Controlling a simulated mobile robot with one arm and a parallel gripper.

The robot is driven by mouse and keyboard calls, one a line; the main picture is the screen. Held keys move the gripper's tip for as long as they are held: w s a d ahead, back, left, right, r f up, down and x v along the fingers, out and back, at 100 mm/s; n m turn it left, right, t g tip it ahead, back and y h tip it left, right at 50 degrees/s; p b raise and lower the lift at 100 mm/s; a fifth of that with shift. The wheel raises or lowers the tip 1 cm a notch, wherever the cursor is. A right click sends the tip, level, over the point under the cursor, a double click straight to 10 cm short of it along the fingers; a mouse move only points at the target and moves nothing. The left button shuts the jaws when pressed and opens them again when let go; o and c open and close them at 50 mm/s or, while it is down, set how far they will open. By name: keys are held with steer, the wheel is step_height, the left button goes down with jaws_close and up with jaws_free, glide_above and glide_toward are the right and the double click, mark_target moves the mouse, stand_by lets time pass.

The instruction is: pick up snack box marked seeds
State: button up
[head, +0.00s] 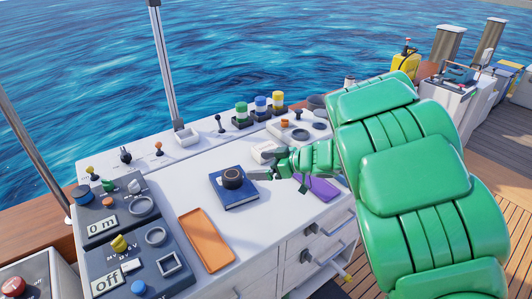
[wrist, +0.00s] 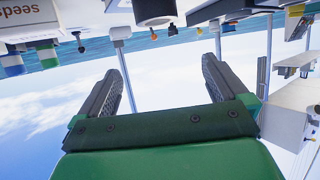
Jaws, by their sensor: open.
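A small whitish box (head: 264,152) stands on the white console top in the head view, just behind my gripper's fingers and partly hidden; its marking is unreadable there. In the wrist view, which is upside down, a pale box (wrist: 90,17) at the top left edge carries the word "seeds". My gripper (head: 267,171) is open, low over the console beside the box. In the wrist view the space between its fingers (wrist: 160,72) is empty, with the box off to the left of them.
A dark cup (head: 232,178) sits on a blue book (head: 238,196) left of my gripper. An orange tray (head: 205,240) lies nearer. A purple item (head: 320,188) lies under my arm. Bottles with green, blue and yellow tops (head: 260,106) stand behind. Control panels (head: 100,222) fill the left.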

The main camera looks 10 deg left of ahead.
step_height(320, 180, up, 7)
steer(key=w+a+f+n+t+h, duration=0.1)
steer(key=w+a+n+t+h, duration=0.15)
steer(key=w, duration=0.55)
steer(key=w+a+f+n+t+h, duration=0.1)
steer(key=w+f+n+t+h, duration=0.15)
steer(key=w, duration=0.65)
steer(key=w+a+r+n+t+h, duration=0.3)
steer(key=w+r+n+t+h, duration=0.15)
steer(key=w+h, duration=0.4)
steer(key=n+g+h, duration=0.2)
steer(key=g+h, duration=0.2)
steer(key=h, duration=0.6)
glide_above(262, 148)
steer(key=s+a, duration=0.4)
steer(key=f, duration=0.1)
steer(key=shift+y, duration=0.35)
step_height(262, 148, down, 13)
steer(key=shift+a+f, duration=0.1)
steer(key=shift+a, duration=0.05)
steer(key=shift+f+x, duration=0.2)
steer(key=shift+x, duration=1.75)
steer(key=shift+f+x, duration=0.2)
steer(key=shift+x, duration=1.75)
steer(key=shift+s+a, duration=0.15)
steer(key=c, duration=1.1)
